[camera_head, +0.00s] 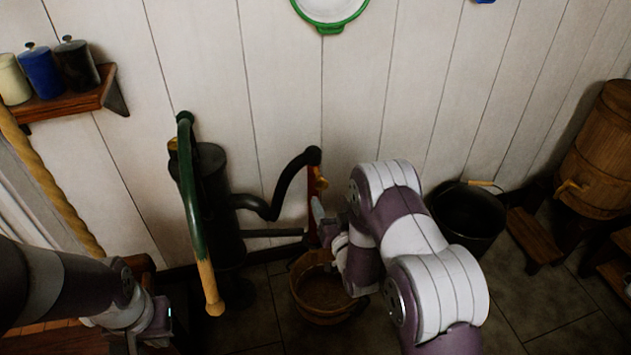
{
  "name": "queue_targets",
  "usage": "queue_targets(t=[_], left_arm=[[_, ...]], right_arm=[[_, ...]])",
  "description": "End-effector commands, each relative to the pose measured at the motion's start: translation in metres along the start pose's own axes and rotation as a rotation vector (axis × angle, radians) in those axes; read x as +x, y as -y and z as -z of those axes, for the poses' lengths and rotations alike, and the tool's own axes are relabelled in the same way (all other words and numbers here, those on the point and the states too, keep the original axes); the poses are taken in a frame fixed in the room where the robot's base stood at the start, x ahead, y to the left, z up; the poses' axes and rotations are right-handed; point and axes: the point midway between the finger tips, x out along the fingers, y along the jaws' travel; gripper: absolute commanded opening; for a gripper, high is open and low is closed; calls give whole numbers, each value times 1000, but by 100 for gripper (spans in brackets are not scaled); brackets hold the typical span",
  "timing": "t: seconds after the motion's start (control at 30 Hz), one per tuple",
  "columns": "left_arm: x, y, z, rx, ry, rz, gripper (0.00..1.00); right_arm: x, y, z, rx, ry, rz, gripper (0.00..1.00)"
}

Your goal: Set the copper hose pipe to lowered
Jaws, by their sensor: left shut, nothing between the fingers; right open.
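A dark hand pump (213,200) with a green lever and wooden grip stands against the wall. Its curved black spout (275,205) rises to a round end. A reddish copper hose pipe (313,190) hangs down from that end, with a small yellow fitting on its right side. My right gripper (322,222) is open beside the pipe's lower part; I cannot tell whether it touches the pipe. The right hand hides the pipe's lower end. My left gripper (150,340) is at the lower left, shut and empty, away from the pipe.
A wooden bucket (325,300) stands on the floor below the pipe. A black pot (468,215) is behind my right arm. A wooden barrel (600,150) and small stool (533,238) are at right. A shelf (75,103) with canisters hangs at upper left.

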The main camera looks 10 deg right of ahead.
Motion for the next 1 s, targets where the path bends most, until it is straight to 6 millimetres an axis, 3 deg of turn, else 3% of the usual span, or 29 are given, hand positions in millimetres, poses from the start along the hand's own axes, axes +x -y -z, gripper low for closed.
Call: queue_targets(t=[0.2, 0.33, 0.5, 0.73, 0.77, 0.93, 1.0], left_arm=[[6, 0, -1, 0, 0, 0, 0], [8, 0, -1, 0, 0, 0, 0], [8, 0, -1, 0, 0, 0, 0], [8, 0, -1, 0, 0, 0, 0], [8, 0, -1, 0, 0, 0, 0], [8, 0, -1, 0, 0, 0, 0], [8, 0, -1, 0, 0, 0, 0]], right_arm=[[57, 0, -2, -1, -1, 0, 65], [81, 0, -2, -1, 1, -1, 65], [96, 0, 0, -1, 1, -1, 65], [97, 0, -1, -1, 3, -1, 65], [97, 0, -1, -1, 3, -1, 59], [97, 0, -1, -1, 2, -1, 3], [97, 0, -1, -1, 2, -1, 0]])
